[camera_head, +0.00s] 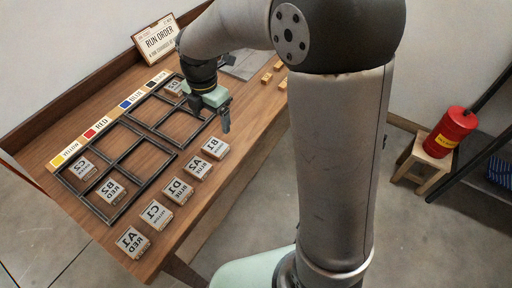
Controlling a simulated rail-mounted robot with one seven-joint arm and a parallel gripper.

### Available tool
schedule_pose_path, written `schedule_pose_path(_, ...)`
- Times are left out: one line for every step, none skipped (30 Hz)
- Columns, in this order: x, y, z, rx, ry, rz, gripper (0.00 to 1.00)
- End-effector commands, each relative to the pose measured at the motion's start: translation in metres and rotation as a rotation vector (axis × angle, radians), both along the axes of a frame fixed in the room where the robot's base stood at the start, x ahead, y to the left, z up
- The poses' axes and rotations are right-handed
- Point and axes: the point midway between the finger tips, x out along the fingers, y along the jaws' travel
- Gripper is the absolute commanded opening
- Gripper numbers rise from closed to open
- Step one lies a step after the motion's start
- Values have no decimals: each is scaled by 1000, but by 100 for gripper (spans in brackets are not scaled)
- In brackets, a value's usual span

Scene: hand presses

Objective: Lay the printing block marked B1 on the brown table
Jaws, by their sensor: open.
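The printing block marked B1 (215,148) is a small light block with a dark printed face. It lies on the brown wooden table (240,125), at the far end of the row along the table's right edge. My gripper (211,112) is open, with its fingers apart and pointing down. It hangs above the dark divided frame, a little beyond B1 and apart from it. I see nothing between the fingers. My arm hides part of the table's far end.
Blocks A2 (200,168), D1 (177,191), C1 (156,214) and A1 (132,242) lie in the same row. The dark frame (146,149) holds C2 (82,168), B2 (110,190) and another block (174,88).

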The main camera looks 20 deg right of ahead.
Motion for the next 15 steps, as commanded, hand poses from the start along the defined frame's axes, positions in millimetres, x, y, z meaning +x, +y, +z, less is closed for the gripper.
schedule_pose_path(-6,-7,4,-3,-4,-69,85)
schedule_pose_path(-12,-12,6,-5,-6,-130,85)
schedule_pose_path(-21,-20,10,-9,-11,-236,85)
schedule_pose_path(-29,-27,13,-11,-14,-331,85)
schedule_pose_path(-39,-35,16,-13,-18,-438,85)
schedule_pose_path(-53,-45,20,-14,-23,-594,85)
schedule_pose_path(-65,-54,22,-14,-26,-719,85)
schedule_pose_path(-77,-62,23,-13,-30,-848,85)
schedule_pose_path(-93,-72,25,-9,-34,-1019,85)
schedule_pose_path(-105,-79,26,-6,-36,-1146,85)
schedule_pose_path(-117,-85,26,-2,-36,-1268,85)
schedule_pose_path(-132,-93,25,4,-35,-1427,85)
schedule_pose_path(-142,-98,25,8,-35,-1539,85)
schedule_pose_path(-153,-102,23,13,-33,-1644,85)
schedule_pose_path(-165,-107,22,19,-31,-1771,85)
